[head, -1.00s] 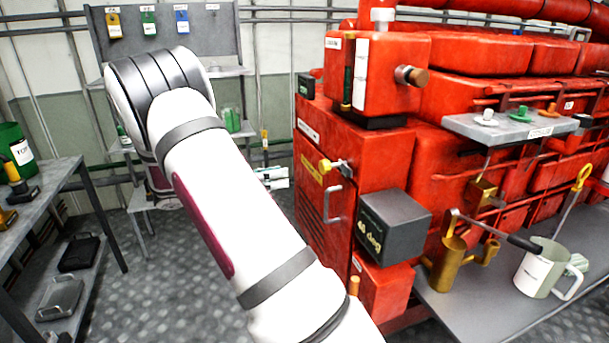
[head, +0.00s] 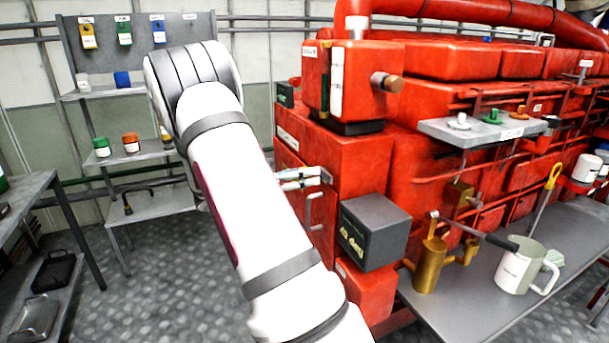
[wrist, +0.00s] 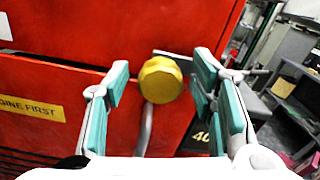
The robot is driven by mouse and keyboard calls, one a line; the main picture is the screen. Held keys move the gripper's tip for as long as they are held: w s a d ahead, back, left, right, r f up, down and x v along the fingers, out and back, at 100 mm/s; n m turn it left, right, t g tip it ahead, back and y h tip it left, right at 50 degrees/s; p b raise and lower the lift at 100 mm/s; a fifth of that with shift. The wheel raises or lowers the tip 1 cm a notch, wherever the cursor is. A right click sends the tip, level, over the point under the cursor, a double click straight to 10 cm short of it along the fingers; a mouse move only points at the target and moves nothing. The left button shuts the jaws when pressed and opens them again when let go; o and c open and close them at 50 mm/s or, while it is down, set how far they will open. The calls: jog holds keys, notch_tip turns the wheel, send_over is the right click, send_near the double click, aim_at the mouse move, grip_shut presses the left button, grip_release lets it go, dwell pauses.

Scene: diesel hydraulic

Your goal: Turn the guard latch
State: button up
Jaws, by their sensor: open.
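The guard latch shows in the wrist view as a yellow faceted knob (wrist: 159,80) with a grey bar behind it, on the red guard panel (wrist: 60,92). My gripper (wrist: 162,100) has its teal-padded fingers spread, one on each side of the knob. Gaps show between the pads and the knob, the right one narrower, so I see no clear grip. In the head view my gripper (head: 299,179) is at the upper front of the red cabinet. There the yellow knob is hidden behind it, and only a grey piece shows beside the fingertips.
A grey door handle (head: 311,211) lies just below the gripper. A dark box (head: 374,231) juts out to its lower right. A grey bench (head: 470,310) holds a brass can (head: 429,266) and a pale mug (head: 520,268).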

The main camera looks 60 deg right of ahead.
jog(key=shift+s+d, duration=0.1)
jog(key=shift+d, duration=0.05)
jog(key=shift+c, duration=0.2)
jog(key=c, duration=1.1)
jog(key=shift+c, duration=0.2)
